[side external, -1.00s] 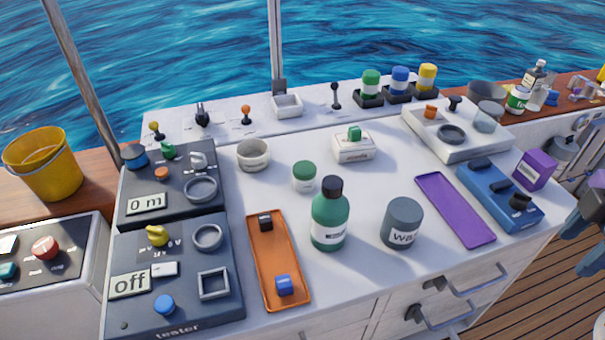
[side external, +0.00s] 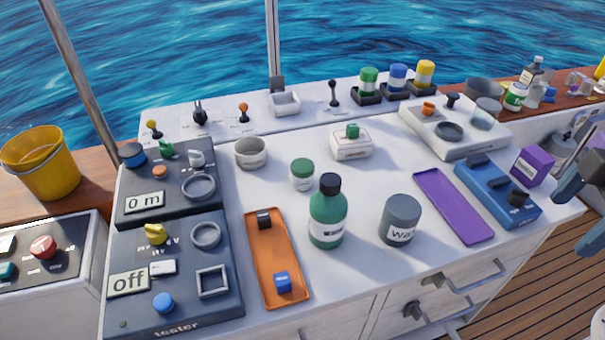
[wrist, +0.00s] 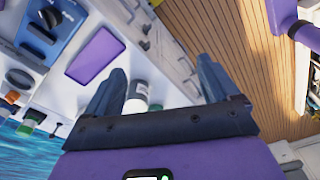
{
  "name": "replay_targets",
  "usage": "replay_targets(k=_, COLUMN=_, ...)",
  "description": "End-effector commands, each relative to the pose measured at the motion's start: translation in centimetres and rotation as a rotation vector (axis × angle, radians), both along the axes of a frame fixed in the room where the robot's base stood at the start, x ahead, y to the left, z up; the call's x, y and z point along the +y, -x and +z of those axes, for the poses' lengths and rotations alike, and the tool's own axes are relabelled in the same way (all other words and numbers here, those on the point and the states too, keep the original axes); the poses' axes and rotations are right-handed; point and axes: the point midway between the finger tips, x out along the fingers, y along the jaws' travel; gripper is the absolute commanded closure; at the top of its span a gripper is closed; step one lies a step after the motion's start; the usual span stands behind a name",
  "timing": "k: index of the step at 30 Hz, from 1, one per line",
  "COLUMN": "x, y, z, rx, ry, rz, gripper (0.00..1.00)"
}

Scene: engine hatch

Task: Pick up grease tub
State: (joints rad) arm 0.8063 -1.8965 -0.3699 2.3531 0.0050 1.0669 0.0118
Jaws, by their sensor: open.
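No label reading grease is legible. A small white tub with a green lid (side external: 302,175) stands upright on the white worktop, behind the green bottle (side external: 327,212). A grey tub (side external: 400,219) with a white label starting "wa" stands to its right. My gripper (side external: 568,212) is at the right edge of the side view, partly cut off, beyond the counter's right end and well apart from both tubs. In the wrist view my gripper (wrist: 160,65) is open and empty.
An orange tray (side external: 261,245) with small blocks and a purple tray (side external: 452,205) lie on the worktop. A blue device (side external: 497,193) and purple box (side external: 532,166) stand near the right end. Drawer handles (side external: 465,277) stick out in front.

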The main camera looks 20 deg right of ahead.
Motion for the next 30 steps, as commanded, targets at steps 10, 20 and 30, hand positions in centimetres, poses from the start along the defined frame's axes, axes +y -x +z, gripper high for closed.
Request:
replay_targets(k=10, x=7.2, y=-6.5, z=-0.5, rx=-0.093, ry=-0.179, rz=-0.074, gripper=0.12)
replay_targets(k=20, x=17.6, y=-19.1, z=-0.7, rx=-0.305, ry=-0.472, rz=-0.209, gripper=0.12)
replay_targets(k=30, x=23.1, y=-30.1, z=-0.3, rx=-0.544, ry=-0.701, rz=-0.323, gripper=0.12)
